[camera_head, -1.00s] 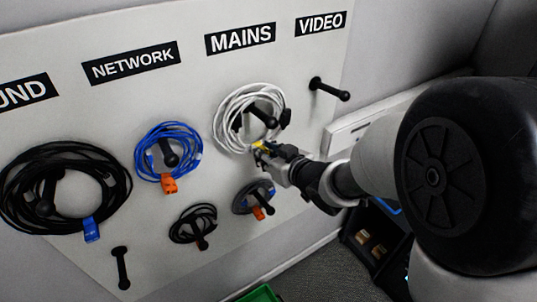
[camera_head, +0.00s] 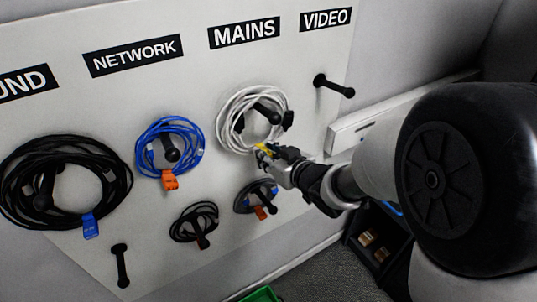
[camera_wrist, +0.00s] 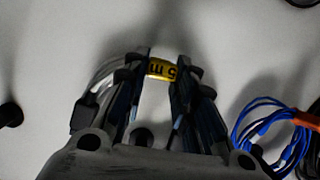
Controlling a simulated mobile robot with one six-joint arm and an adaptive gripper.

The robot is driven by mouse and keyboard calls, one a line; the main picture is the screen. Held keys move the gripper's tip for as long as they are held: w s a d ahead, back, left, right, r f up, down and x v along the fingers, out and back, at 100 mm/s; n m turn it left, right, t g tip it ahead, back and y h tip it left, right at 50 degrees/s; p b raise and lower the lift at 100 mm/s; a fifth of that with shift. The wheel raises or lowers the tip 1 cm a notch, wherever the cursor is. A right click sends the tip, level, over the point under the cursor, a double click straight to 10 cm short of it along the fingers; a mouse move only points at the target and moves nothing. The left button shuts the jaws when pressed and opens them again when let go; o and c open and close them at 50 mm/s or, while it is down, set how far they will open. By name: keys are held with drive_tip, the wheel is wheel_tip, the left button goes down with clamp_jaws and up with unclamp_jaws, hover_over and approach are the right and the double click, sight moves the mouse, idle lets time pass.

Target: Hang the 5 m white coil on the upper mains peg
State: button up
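The white coil (camera_head: 228,133) is at the board under the MAINS sign in the head view. The black upper mains peg (camera_head: 266,112) shows inside the coil's ring, its knob pointing out toward the lower right. Black plugs show at the ring's left and right. My gripper (camera_head: 264,153) is at the coil's lower right edge. In the wrist view, the coil's yellow "5 m" tag (camera_wrist: 162,69) fills the narrow gap between the fingertips, so my gripper looks shut on it. Whether the coil's top rests on the peg cannot be told.
A grey coil (camera_head: 245,200) hangs below, close to my gripper. A blue coil (camera_head: 141,143) hangs left, a small black coil (camera_head: 178,226) lower down, a large black coil (camera_head: 18,190) far left. The video peg (camera_head: 333,85) and a lower-left peg (camera_head: 121,266) are bare.

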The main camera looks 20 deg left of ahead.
drive_tip(key=o, duration=0.5)
drive_tip(key=shift+f, duration=0.1)
drive_tip(key=shift+s+d, duration=0.1)
drive_tip(key=v, duration=1.2)
drive_tip(key=d+r+m+t+h+b, duration=0.1)
drive_tip(key=d+r+m+t+h, duration=0.15)
drive_tip(key=d+m+h, duration=1.05)
drive_tip(key=s+d+f+n+g+y, duration=0.1)
drive_tip(key=s+d+g, duration=0.1)
drive_tip(key=s, duration=0.4)
drive_tip(key=s+d+f+n+g+b, duration=0.1)
drive_tip(key=s+d+g, duration=0.1)
drive_tip(key=s+d, duration=0.3)
drive_tip(key=s+d+f+n+g+y, duration=0.1)
drive_tip(key=s+d+g, duration=0.1)
drive_tip(key=s, duration=0.7)
drive_tip(key=shift+s+d+g+y, duration=0.25)
drive_tip(key=shift+d+g+y, duration=0.1)
drive_tip(key=shift+d, duration=0.35)
